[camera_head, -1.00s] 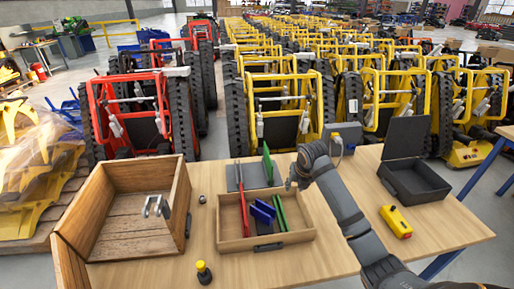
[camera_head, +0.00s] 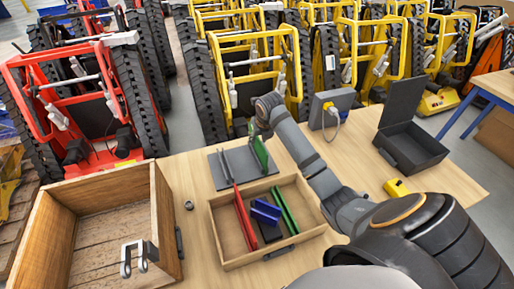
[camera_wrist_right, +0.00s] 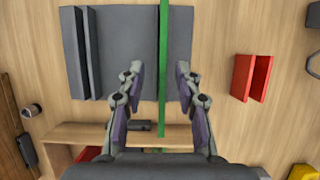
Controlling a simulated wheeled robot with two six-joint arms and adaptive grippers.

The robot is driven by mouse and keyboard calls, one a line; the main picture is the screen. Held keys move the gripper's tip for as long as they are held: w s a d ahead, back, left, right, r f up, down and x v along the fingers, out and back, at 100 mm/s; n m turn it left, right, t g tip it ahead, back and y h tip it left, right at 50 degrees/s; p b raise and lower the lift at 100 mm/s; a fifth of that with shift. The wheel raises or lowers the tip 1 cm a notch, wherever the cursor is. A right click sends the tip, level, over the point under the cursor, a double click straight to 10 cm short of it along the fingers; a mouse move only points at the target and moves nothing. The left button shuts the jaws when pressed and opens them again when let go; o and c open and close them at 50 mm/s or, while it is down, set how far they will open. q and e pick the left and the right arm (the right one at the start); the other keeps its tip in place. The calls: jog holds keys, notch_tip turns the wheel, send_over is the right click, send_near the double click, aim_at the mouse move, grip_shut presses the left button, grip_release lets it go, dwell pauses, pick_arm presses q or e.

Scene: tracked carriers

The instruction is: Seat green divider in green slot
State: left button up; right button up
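A thin green divider (camera_head: 260,152) stands upright at the right part of a dark grey plate (camera_head: 222,177) behind the tray. In the right wrist view the divider (camera_wrist_right: 163,70) shows edge-on as a long green strip. My right gripper (camera_head: 257,112) is over the divider; in its wrist view the gripper (camera_wrist_right: 159,75) is open, with one finger on each side and gaps to the green strip. The divider's lower edge is hidden, so its fit in a slot cannot be told. My left gripper is not in view.
A wooden tray (camera_head: 222,230) in front holds red, blue, green and dark pieces. A larger wooden crate (camera_head: 165,215) with a metal fork piece (camera_head: 138,258) stands left. A red bracket (camera_wrist_right: 252,78) is right of the plate in the wrist view. An open dark case (camera_head: 410,148) stands right.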

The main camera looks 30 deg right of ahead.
aim_at(258, 143)
jog(key=shift+w+f, duration=0.1)
jog(key=shift+f, duration=0.1)
jog(key=x, duration=0.4)
jog(key=shift+w+d+p, duration=0.1)
jog(key=shift+d+p, duration=0.1)
jog(key=shift+p, duration=0.2)
jog(key=shift+w+f, duration=0.2)
jog(key=shift+f, duration=0.15)
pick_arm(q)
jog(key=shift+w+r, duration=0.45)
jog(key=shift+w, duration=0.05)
pick_arm(e)
grip_shut()
